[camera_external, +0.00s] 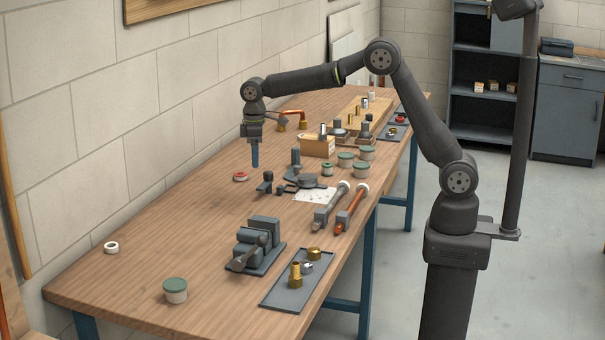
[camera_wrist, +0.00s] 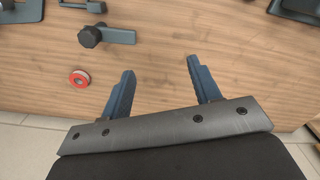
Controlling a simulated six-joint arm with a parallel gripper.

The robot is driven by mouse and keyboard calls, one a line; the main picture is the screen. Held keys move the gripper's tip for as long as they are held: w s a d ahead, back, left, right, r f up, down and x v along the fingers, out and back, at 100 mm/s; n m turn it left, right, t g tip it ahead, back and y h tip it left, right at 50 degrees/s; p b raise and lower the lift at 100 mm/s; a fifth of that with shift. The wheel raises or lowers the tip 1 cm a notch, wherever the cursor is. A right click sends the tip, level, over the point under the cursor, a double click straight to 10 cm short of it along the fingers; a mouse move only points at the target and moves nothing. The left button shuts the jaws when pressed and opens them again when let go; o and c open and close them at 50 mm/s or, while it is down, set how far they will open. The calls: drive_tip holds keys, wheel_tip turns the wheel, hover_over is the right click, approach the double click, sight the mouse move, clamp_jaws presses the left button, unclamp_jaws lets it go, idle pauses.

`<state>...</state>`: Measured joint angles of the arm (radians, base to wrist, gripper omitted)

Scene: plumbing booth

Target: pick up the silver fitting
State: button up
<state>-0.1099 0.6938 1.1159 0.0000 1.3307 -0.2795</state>
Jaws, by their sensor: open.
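The silver fitting (camera_external: 307,268) appears to be the small shiny piece on the dark tray at the front right of the bench, beside brass fittings. It does not show in the wrist view. My gripper (camera_external: 255,166) points down above the far left part of the bench, well away from that tray. In the wrist view my gripper (camera_wrist: 160,85) has its two blue fingers spread wide with only bare wood between them. It is open and empty.
The dark tray (camera_external: 279,301) also holds brass fittings (camera_external: 296,275). A red tape roll (camera_wrist: 79,78) lies near my gripper. The front left bench is mostly clear.

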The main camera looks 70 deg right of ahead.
drive_tip(key=shift+d, duration=0.1)
wheel_tip(320, 180, up, 10)
drive_tip(key=m+t+h, duration=0.1)
drive_tip(key=m, duration=1.2)
hover_over(322, 130)
drive_tip(key=s, duration=0.1)
drive_tip(key=f, duration=0.3)
drive_tip(key=d+f, duration=0.1)
drive_tip(key=f, duration=0.7)
drive_tip(key=shift+w+d, duration=0.2)
drive_tip(key=shift+d, duration=0.1)
drive_tip(key=shift+w+a+f, duration=0.1)
drive_tip(key=shift+w+f, duration=0.05)
drive_tip(key=shift+f, duration=0.9)
drive_tip(key=shift+w+d+f, duration=0.1)
drive_tip(key=shift+w+f, duration=0.1)
drive_tip(key=shift+f, duration=0.85)
drive_tip(key=shift+w+a+f, duration=0.1)
drive_tip(key=shift+w+f, duration=0.05)
drive_tip(key=shift+f, duration=0.9)
clamp_jaws()
